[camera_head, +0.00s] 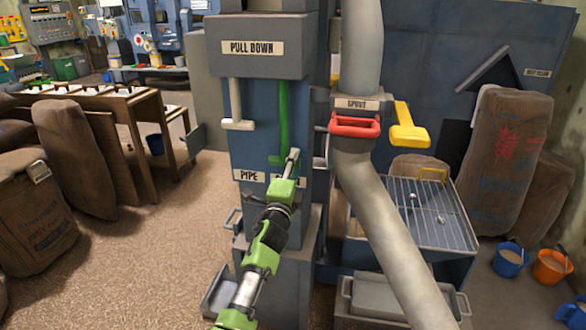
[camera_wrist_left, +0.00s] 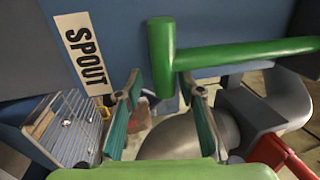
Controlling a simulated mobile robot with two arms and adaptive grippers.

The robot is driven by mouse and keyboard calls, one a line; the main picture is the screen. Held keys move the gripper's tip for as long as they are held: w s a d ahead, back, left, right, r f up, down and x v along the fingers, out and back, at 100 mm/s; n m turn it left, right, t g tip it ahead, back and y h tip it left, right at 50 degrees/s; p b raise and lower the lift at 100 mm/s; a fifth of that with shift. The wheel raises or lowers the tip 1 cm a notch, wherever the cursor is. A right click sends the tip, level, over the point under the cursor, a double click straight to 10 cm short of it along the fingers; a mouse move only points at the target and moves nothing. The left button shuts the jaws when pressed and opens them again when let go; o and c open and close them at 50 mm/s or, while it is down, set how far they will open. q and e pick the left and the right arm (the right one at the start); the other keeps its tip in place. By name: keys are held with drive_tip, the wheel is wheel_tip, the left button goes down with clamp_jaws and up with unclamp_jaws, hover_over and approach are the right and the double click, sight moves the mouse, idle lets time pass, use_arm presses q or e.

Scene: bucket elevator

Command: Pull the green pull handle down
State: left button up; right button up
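The green pull handle (camera_head: 283,115) hangs upright on the front of the blue elevator column, below the "PULL DOWN" sign, with a short crosspiece at its lower end. In the left wrist view the handle (camera_wrist_left: 240,53) runs in from the right to its crosspiece. My left gripper (camera_head: 293,157) is at the lower end of the handle, on its right side. In the wrist view its two teal-padded fingers (camera_wrist_left: 165,92) are apart, with the crosspiece end showing between the fingertips. I cannot tell whether they touch it. My right gripper is not in view.
A white handle (camera_head: 237,124) hangs left of the green one. A grey pipe (camera_head: 375,215) with a red handle (camera_head: 355,126) and a yellow handle (camera_head: 408,128) stands to the right.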

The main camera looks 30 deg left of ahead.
use_arm(q)
drive_tip(key=v, duration=1.2)
drive_tip(key=s+d+f+n+g+h, duration=0.1)
drive_tip(key=s+d+f+g, duration=0.1)
drive_tip(key=f, duration=0.9)
drive_tip(key=s+d+f+n+g+h, duration=0.1)
drive_tip(key=s+d+f+n+g, duration=0.1)
drive_tip(key=f, duration=0.9)
drive_tip(key=s+d+f+n+g+h, duration=0.1)
drive_tip(key=s+d+f+g+h, duration=0.1)
drive_tip(key=f, duration=0.9)
drive_tip(key=s+d+f+n+g, duration=0.3)
drive_tip(key=s+f+g, duration=0.2)
drive_tip(key=s+f, duration=1.15)
drive_tip(key=s+f+n+g, duration=0.2)
drive_tip(key=s+f, duration=0.3)
drive_tip(key=s, duration=0.6)
drive_tip(key=s+f+n+g, duration=0.1)
drive_tip(key=s+f+g, duration=0.2)
drive_tip(key=s+f, duration=0.3)
drive_tip(key=s+f+n+g+h, duration=0.1)
drive_tip(key=s+f, duration=0.5)
drive_tip(key=s, duration=1)
drive_tip(key=shift+s+d+f+n+g, duration=0.15)
drive_tip(key=shift+s+d+n+g, duration=0.15)
drive_tip(key=shift+n+g, duration=0.5)
